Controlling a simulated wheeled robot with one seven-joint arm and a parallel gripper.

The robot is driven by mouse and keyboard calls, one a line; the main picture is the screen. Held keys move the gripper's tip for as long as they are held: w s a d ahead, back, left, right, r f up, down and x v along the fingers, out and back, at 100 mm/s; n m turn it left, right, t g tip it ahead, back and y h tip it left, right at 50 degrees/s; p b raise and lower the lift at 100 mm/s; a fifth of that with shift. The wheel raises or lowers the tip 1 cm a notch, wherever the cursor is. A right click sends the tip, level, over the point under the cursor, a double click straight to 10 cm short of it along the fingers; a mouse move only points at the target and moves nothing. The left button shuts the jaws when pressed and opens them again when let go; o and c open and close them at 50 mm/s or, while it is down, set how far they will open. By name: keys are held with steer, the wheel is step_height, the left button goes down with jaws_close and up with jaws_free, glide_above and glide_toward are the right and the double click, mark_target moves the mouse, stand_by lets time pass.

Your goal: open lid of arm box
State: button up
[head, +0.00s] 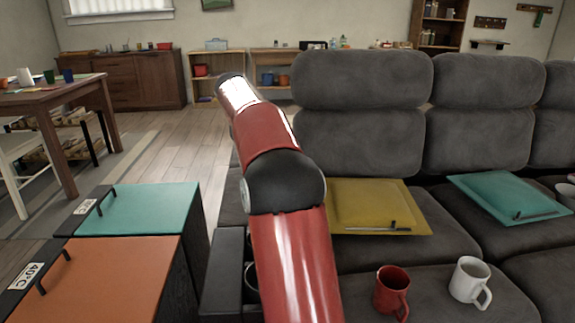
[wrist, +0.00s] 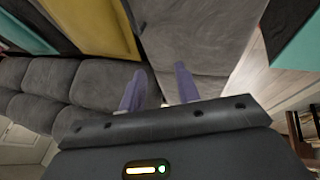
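A narrow dark grey sofa arm (head: 226,268) stands between the orange-topped box and the seat. It looks like the arm box. My red arm hides part of it, and I see no clear lid edge or handle on it. My gripper's two purple fingers (wrist: 160,88) are apart in the wrist view, with nothing between them. They point over grey upholstery (wrist: 200,35), and I cannot tell which part of the sofa it is. In the head view the fingers are hidden behind my arm.
An orange-topped box (head: 105,285) and a teal-topped box (head: 145,208), both with handles, stand left of the sofa. A yellow panel (head: 370,200) and a teal panel (head: 510,196) lie on the seats. A red mug (head: 389,288) and a white mug (head: 467,280) stand in front.

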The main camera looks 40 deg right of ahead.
steer(key=s+d+f+t+y+b, duration=0.1)
steer(key=s+d+f+y+b, duration=0.1)
steer(key=d+f+b, duration=0.1)
steer(key=shift+s+d+f+m+b, duration=0.3)
steer(key=shift+s+d+f+b, duration=0.1)
steer(key=shift+d+f, duration=0.3)
steer(key=shift+a+r, duration=0.1)
